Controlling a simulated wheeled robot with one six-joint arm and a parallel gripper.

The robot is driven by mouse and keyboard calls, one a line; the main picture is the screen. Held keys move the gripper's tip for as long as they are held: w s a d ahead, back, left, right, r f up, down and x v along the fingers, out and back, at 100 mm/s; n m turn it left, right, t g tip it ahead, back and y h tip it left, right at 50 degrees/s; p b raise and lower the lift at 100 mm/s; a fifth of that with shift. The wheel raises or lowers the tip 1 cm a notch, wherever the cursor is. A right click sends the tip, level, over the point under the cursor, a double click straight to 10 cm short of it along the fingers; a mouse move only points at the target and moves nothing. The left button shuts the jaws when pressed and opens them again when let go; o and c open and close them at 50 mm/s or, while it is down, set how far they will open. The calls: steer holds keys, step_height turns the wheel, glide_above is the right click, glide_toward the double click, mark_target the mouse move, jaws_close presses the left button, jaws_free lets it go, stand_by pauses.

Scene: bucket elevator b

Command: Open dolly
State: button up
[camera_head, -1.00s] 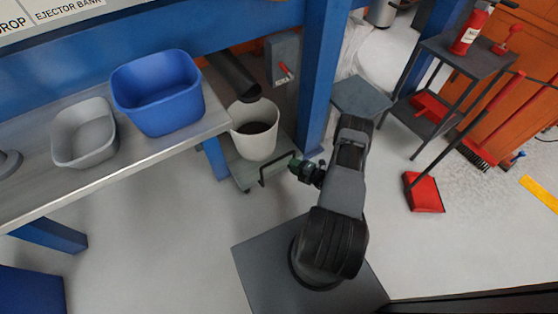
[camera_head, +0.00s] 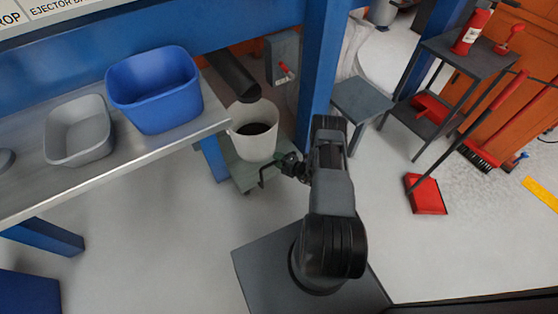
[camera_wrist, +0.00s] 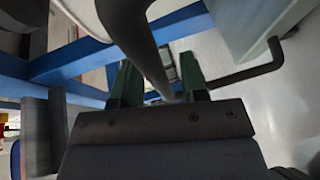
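The dolly (camera_head: 246,176) is a low grey-green platform under the blue frame, with a white bucket (camera_head: 256,141) on it. Its bent dark handle (camera_head: 262,178) sticks out from the front edge. My gripper (camera_head: 284,163) is at the right end of the handle and hides part of it. In the wrist view my gripper (camera_wrist: 160,88) has its two green fingers apart. A dark bar (camera_wrist: 150,55), seemingly part of the handle, shows between them, and a bent bar (camera_wrist: 248,73) shows to the right. I cannot tell whether the fingers touch the handle.
A dark chute (camera_head: 232,76) hangs above the bucket, which has dark content. A blue post (camera_head: 319,75) stands close to my arm. A metal shelf (camera_head: 110,158) with blue and grey bins is at left. A grey stool (camera_head: 362,100) is at right. Floor in front is clear.

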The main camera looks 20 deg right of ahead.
jaws_close()
stand_by(0.3)
